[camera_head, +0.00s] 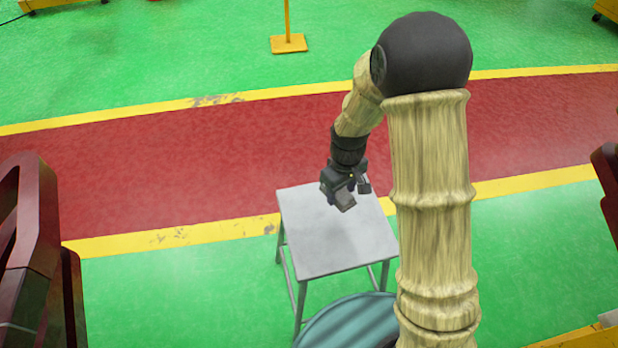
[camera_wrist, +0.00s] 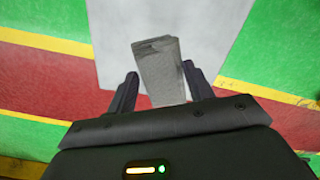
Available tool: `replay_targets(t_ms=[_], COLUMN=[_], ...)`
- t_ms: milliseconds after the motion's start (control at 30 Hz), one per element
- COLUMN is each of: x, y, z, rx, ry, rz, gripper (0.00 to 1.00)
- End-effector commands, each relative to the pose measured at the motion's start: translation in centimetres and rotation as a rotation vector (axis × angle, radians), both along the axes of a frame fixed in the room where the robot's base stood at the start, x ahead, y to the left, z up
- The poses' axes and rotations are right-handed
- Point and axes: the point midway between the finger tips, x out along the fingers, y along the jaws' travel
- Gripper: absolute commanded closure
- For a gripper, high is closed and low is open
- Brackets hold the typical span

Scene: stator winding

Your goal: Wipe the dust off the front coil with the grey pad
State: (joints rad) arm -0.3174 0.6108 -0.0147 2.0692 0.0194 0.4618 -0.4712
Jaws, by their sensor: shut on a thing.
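The grey pad (camera_wrist: 160,72) is a grey block between the two dark fingers of my gripper (camera_wrist: 160,88) in the wrist view. My gripper is shut on it, and the pad's far end sticks out past the fingertips. In the head view my gripper (camera_head: 348,190) hangs over the back part of a small light grey table (camera_head: 345,245). The tabletop (camera_wrist: 225,25) also shows behind the pad in the wrist view. I cannot tell the height of the pad above it. No coil and no dust can be made out in either view.
The visible tabletop is bare. A dark red frame (camera_head: 35,235) stands at the left edge and another (camera_head: 608,185) at the right. A yellow post on a base (camera_head: 288,43) stands far back. The red lane (camera_head: 170,165) between yellow lines is clear.

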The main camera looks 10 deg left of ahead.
Motion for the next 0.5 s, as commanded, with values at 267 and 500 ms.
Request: replay_targets(t_ms=[267,500], x=[3.0,4.7], y=[-6.7,-12.5], z=[-2.3,-4.1], rx=[-0.001,0.000], ry=[0.002,0.000], rz=[-0.395,-0.739], gripper=[0.66,0.66])
